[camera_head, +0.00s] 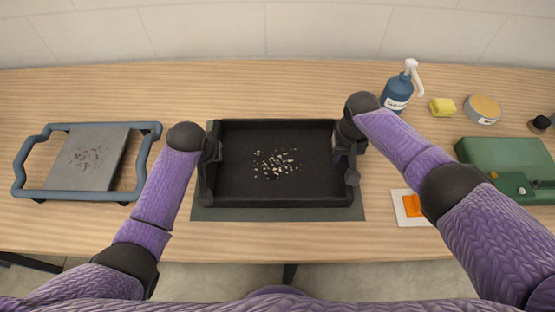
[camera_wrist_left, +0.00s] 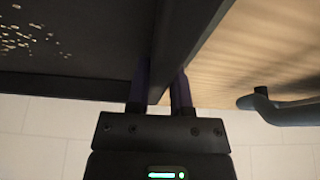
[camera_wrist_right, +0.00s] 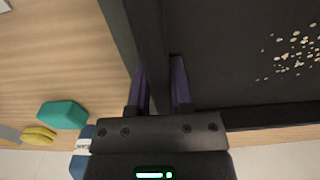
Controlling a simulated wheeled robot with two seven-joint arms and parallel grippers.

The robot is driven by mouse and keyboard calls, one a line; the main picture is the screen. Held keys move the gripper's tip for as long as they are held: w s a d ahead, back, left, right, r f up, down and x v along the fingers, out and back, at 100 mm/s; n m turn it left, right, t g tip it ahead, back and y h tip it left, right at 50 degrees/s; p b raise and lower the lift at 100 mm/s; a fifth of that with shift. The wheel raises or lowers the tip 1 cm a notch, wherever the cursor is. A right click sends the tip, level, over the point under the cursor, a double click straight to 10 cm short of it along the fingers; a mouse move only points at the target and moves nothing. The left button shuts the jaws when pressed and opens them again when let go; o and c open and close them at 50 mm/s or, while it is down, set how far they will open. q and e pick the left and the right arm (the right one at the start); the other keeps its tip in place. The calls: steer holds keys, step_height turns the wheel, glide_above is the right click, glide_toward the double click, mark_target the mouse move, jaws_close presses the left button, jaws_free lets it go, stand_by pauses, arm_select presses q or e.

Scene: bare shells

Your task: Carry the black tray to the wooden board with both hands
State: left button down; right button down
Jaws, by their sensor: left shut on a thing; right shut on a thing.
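The black tray (camera_head: 275,190) is in the middle of the head view, level, with small pale bits (camera_head: 275,164) on its floor. My left gripper (camera_head: 211,150) is shut on its left wall; the left wrist view shows the wall (camera_wrist_left: 172,40) between the fingers. My right gripper (camera_head: 346,148) is shut on its right wall, which passes between the fingers in the right wrist view (camera_wrist_right: 152,35). The tray is over a dark grey mat (camera_head: 280,214); I cannot tell whether it touches. I cannot make out a wooden board apart from the wood-topped table (camera_head: 120,230).
A blue-framed carrier (camera_head: 24,175) with a grey slab (camera_head: 105,145) is at left. A blue pump bottle (camera_head: 396,92), yellow sponge (camera_head: 442,107), round tin (camera_head: 483,107) and green case (camera_head: 500,155) are at right. A white card with an orange patch (camera_head: 412,207) lies near my right forearm.

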arm_select(q)
steer(key=shift+r, duration=0.1)
arm_select(e)
steer(key=shift+r, duration=0.1)
